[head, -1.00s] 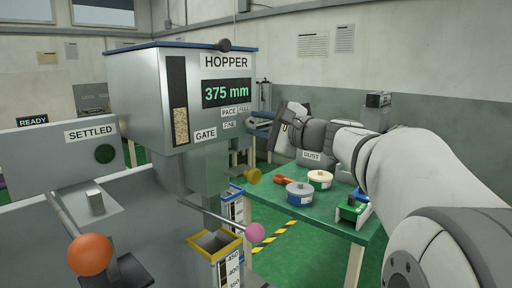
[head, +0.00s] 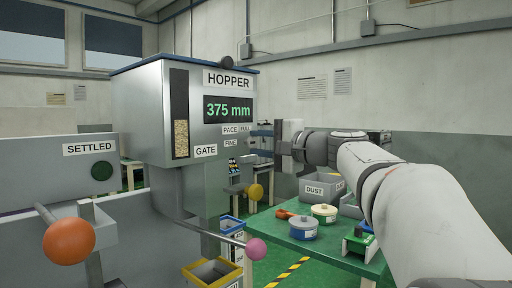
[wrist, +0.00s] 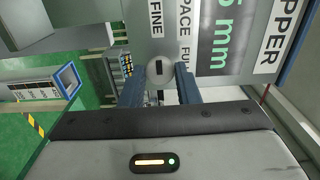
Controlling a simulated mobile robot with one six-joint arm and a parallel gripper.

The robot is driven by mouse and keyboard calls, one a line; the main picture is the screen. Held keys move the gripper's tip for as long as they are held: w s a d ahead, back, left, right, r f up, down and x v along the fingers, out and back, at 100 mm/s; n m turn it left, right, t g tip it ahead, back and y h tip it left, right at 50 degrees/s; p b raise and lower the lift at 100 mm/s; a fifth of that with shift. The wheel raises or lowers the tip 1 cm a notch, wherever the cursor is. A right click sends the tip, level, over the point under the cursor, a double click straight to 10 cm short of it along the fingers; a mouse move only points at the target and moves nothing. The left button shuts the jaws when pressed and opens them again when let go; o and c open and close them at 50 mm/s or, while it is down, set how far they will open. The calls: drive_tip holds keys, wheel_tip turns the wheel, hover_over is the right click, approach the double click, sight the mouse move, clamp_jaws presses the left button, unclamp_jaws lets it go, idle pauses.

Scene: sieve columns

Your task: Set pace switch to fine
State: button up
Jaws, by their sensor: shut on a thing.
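The grey hopper (head: 138,105) stands at centre left in the head view, its display (head: 228,109) reading 375 mm. Below it are the PACE, FULL and FINE labels (head: 231,142). In the wrist view the pace switch (wrist: 160,69) is a round grey knob with a dark mark, beside the FINE label (wrist: 155,18) and the PACE FULL label (wrist: 184,30). My gripper (head: 264,142) is at the hopper's right side. Its two blue-grey fingers (wrist: 158,84) sit on either side of the knob, shut on it. The knob is hidden in the head view.
A pink-knobbed gate lever (head: 256,248) sticks out below the hopper, above a yellow-rimmed column (head: 190,272). An orange-knobbed lever (head: 70,240) is at the left. A green table (head: 330,262) with round tins and a DUST bin (head: 318,190) stands at the right.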

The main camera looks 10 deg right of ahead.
drive_tip(key=o, duration=1)
drive_tip(key=shift+c, duration=0.2)
drive_tip(key=v, duration=0.8)
drive_tip(key=shift+p, duration=0.35)
drive_tip(key=shift+w, duration=0.1)
